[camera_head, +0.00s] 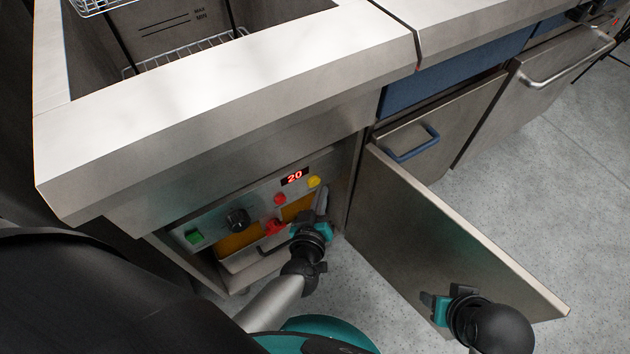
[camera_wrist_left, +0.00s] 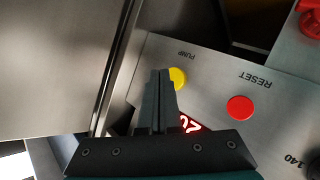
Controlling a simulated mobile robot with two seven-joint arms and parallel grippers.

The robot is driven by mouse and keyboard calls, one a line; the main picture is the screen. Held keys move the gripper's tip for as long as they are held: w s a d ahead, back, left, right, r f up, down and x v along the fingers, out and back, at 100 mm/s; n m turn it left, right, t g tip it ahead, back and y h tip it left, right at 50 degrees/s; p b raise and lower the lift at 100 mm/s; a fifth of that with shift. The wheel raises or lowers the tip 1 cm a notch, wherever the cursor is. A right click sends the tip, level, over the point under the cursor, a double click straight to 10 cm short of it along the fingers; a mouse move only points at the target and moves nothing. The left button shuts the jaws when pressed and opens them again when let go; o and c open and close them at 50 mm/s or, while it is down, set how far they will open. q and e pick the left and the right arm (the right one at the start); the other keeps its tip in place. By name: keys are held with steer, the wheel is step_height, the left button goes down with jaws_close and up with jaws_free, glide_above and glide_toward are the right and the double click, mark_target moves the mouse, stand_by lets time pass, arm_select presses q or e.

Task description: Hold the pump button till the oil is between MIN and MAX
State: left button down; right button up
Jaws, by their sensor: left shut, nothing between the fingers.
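The yellow pump button (camera_head: 314,181) is at the right end of the control panel; it also shows in the left wrist view (camera_wrist_left: 179,78), under the word PUMP. My left gripper (camera_head: 322,198) is shut and empty, just below the button. In the left wrist view its fingertips (camera_wrist_left: 160,74) overlap the button's left edge; I cannot tell whether they touch it. The fryer vat (camera_head: 85,55) at top left has MAX and MIN marks (camera_head: 200,13) on its wall; I cannot make out an oil surface. My right gripper (camera_head: 440,304) is low at right, its jaw state unclear.
A red reset button (camera_head: 280,198), red display (camera_head: 294,177), black knob (camera_head: 238,220) and green switch (camera_head: 194,236) share the panel. Amber oil (camera_head: 240,240) shows below it. An open cabinet door (camera_head: 440,235) stands right of my left gripper. A wire basket (camera_head: 185,50) is in the vat.

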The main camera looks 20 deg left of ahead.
arm_select(q)
steer(key=shift+w+a, duration=0.25)
steer(key=shift+a, duration=0.05)
steer(key=shift+w+a, duration=0.35)
steer(key=shift+a, duration=0.15)
stand_by(7.2)
